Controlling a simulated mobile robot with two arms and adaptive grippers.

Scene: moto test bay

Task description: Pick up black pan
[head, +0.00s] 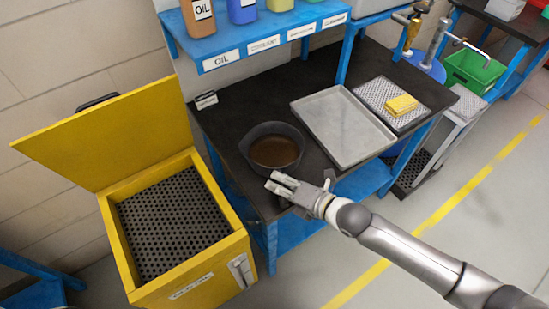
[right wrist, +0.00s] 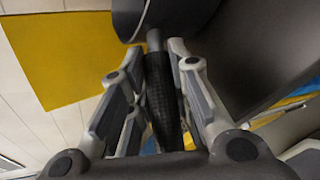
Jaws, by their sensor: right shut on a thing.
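The black pan (head: 274,129) is round and deep, with brown liquid-looking contents, at the front left of the dark workbench. I cannot tell whether it rests on the top or is slightly raised. My right gripper (head: 279,184) is at the pan's near side. In the right wrist view the pan's underside or wall (right wrist: 170,14) shows at the top, and its ribbed black handle (right wrist: 162,100) runs between the fingers, which are shut on it. The handle is mostly hidden by the gripper in the head view. My left gripper is not in view.
A yellow bin (head: 235,250) with its lid up stands left of the workbench (head: 222,112). A grey tray (head: 343,125) lies right of the pan, then a mat (head: 375,92) with a yellow sponge (head: 401,105). A blue shelf (head: 262,42) with bottles overhangs the back.

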